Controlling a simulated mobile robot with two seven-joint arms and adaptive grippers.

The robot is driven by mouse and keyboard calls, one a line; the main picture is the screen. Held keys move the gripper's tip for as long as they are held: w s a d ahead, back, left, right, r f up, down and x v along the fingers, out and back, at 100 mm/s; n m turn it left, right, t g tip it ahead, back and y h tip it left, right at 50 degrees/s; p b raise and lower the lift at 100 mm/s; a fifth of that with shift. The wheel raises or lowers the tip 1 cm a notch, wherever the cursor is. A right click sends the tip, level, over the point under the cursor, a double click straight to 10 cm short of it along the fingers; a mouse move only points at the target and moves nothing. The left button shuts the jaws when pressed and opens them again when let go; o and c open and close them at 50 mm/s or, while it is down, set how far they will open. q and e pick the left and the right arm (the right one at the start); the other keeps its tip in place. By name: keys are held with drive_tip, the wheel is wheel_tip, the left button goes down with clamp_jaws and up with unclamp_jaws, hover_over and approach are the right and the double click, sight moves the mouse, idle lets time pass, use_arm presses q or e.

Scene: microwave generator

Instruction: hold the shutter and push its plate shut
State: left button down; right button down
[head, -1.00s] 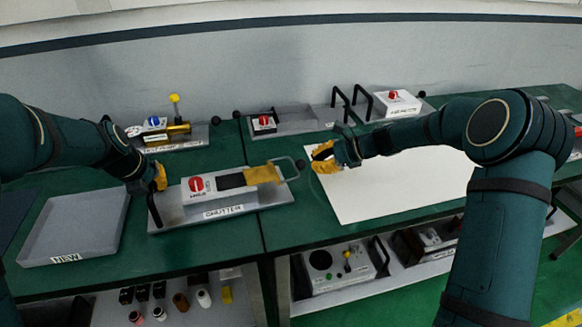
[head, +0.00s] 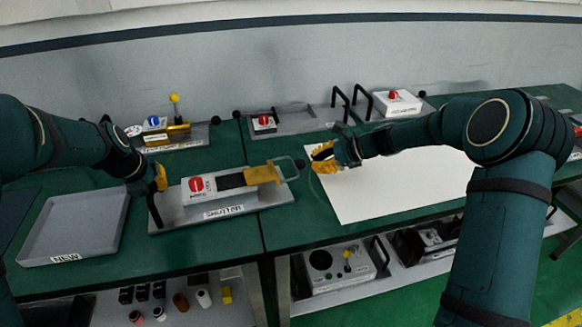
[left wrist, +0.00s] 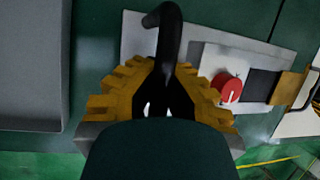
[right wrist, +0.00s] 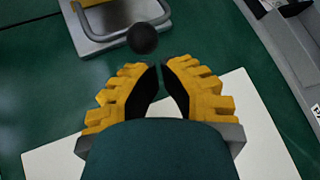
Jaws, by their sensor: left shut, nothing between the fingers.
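The shutter (head: 222,211) is a grey labelled base near the table's front. It bears a white box with a red knob (head: 196,185), a dark window (head: 231,181) and a yellow plate (head: 262,174) at its right end. A wire loop handle (head: 290,169) with a black ball (head: 300,163) extends right from the plate. My left gripper (head: 160,180) is shut at the black upright handle (left wrist: 168,45) on the shutter's left end; the handle shows beyond its fingertips. My right gripper (head: 318,158) is shut and empty, just right of the ball, apart from it; the ball (right wrist: 142,38) shows ahead of its fingertips.
A grey tray (head: 75,228) marked NEW lies left of the shutter. A white sheet (head: 400,190) lies under and right of my right gripper. Other devices, including a yellow-knobbed one (head: 175,125) and a red-buttoned box (head: 394,103), stand along the back. Green table shows between them.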

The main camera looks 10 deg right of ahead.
drive_tip(key=shift+a+f, duration=0.1)
drive_tip(key=shift+a, duration=0.1)
idle(0.4)
drive_tip(key=shift+a, duration=0.6)
